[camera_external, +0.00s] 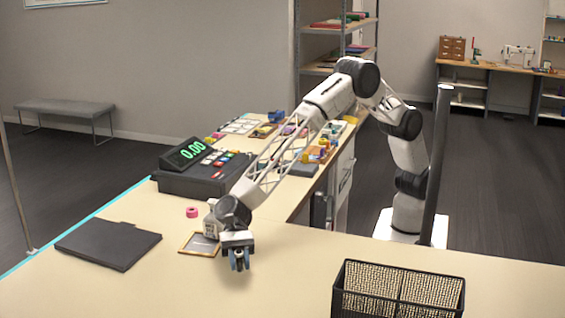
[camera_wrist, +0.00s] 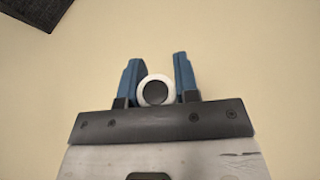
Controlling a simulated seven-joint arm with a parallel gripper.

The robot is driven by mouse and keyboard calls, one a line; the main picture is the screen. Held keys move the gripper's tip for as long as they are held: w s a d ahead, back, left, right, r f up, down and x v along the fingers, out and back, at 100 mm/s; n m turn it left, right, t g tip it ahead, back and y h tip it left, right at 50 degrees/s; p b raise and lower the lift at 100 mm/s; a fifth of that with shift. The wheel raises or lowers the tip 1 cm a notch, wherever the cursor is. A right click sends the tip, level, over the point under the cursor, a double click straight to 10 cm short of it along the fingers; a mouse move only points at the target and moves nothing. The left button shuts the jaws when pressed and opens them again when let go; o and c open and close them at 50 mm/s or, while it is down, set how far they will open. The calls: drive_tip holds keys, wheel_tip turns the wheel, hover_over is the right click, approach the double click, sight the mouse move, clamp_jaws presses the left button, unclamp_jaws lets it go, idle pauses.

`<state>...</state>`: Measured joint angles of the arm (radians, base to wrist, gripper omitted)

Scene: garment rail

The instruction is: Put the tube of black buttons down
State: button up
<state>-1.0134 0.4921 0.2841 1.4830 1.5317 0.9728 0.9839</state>
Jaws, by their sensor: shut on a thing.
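My gripper (camera_external: 239,261) hangs over the near counter in the external view, pointing down. In the wrist view its two blue fingers (camera_wrist: 158,80) are shut on the tube of black buttons (camera_wrist: 156,92), which shows end-on as a white ring with a dark centre. In the external view the tube is mostly hidden between the fingers, with only a dark bit showing. Whether its lower end touches the counter (camera_external: 290,285) cannot be told.
A black mesh basket (camera_external: 400,292) stands to the right. A framed slate (camera_external: 199,244) and a pale bottle (camera_external: 211,222) are close behind my gripper. A dark flat folder (camera_external: 108,245) and a pink tape roll (camera_external: 192,212) lie left. The counter around my gripper's front is clear.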

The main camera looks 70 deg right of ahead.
sight(240, 271)
drive_tip(key=shift+f, duration=1.75)
drive_tip(key=shift+f, duration=0.1)
drive_tip(key=o, duration=0.9)
drive_tip(key=shift+w+d, duration=0.1)
drive_tip(key=v, duration=1.2)
